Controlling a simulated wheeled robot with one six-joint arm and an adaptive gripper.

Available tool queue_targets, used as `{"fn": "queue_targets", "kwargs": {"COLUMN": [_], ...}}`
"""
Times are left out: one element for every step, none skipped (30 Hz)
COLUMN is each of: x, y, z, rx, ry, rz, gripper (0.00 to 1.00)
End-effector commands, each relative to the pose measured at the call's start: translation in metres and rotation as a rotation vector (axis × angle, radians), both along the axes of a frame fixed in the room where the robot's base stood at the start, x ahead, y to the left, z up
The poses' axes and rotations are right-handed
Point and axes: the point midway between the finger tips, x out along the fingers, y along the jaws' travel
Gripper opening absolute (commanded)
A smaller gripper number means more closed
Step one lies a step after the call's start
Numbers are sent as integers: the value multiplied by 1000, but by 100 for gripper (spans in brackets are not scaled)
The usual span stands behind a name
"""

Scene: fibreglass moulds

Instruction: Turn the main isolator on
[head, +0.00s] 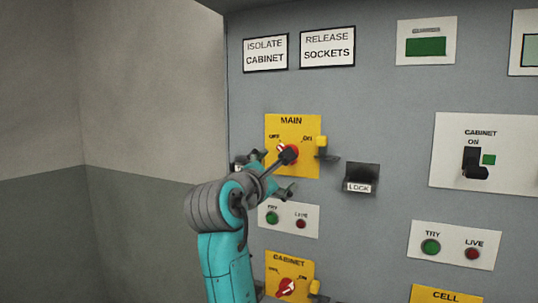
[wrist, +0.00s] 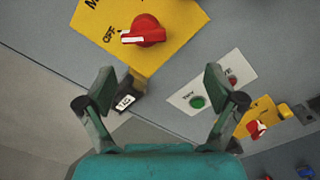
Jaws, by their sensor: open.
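The main isolator is a red knob (head: 295,151) on a yellow plate (head: 308,170) marked MAIN, OFF and ON. In the wrist view the knob (wrist: 147,29) is clear, and its white-marked end points toward the OFF label (wrist: 110,34). My gripper (head: 272,172) is in front of the plate's lower left and partly covers the knob in the head view. In the wrist view my gripper (wrist: 160,84) has its fingers wide apart with nothing between them. The knob lies beyond the fingertips, apart from them.
A yellow block and dark bracket (head: 323,148) stick out at the plate's right. A dark LOCK holder (head: 360,178) projects further right. Below are a panel with green and red buttons (head: 288,219) and a yellow CABINET switch plate (head: 290,272). A bare wall (head: 130,100) stands at left.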

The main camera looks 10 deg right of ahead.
Motion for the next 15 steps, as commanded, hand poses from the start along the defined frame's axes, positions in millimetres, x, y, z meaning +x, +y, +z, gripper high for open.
{"fn": "queue_targets", "kwargs": {"x": [-2, -3, -4, -4, -5, -4, -3, -2, 1, 4, 7, 11, 15, 19, 25], "y": [0, 0, 0, -1, -1, -2, -3, -4, -6, -8, -10, -14, -17, -20, -24], "z": [12, 16, 21, 24, 25, 27, 27, 27, 27, 27, 27, 27, 27, 27, 27], "rx": [-3, -7, -10, -12, -13, -14, -15, -15, -15, -15, -16, -16, -15, -16, -16], "ry": [4, 9, 12, 14, 16, 19, 20, 20, 20, 20, 20, 20, 20, 20, 20], "rz": [-10, -14, -18, -21, -23, -25, -27, -27, -27, -27, -27, -28, -29, -28, -28], "gripper": [92, 92, 92, 92, 92, 92, 92, 92, 92, 92, 92, 92, 92, 92, 92]}}
